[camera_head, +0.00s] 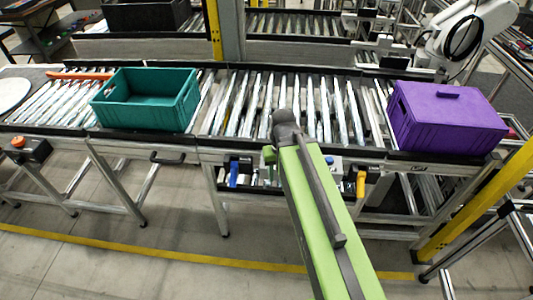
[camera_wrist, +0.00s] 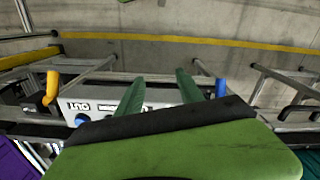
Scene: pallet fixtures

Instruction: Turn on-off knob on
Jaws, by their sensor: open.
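A light grey control box (camera_wrist: 88,104) with upside-down lettering shows in the wrist view, partly behind my gripper. A blue round knob (camera_wrist: 82,120) is on its face; I cannot read its label or tell its setting. My gripper (camera_wrist: 160,76) is open, its two green fingers apart with nothing between them. The fingers overlap the box in the picture, right of the blue knob; I see no contact with the knob. In the head view, part of the box (camera_head: 331,168) shows right of my green arm, under the conveyor edge. My fingertips are hidden there.
A blue handle (camera_head: 233,173) and a yellow handle (camera_head: 361,183) flank the box below the conveyor (camera_head: 250,140). A teal crate (camera_head: 150,113) stands on the left rollers, a purple crate (camera_head: 445,128) on the right. The floor in front is mostly clear.

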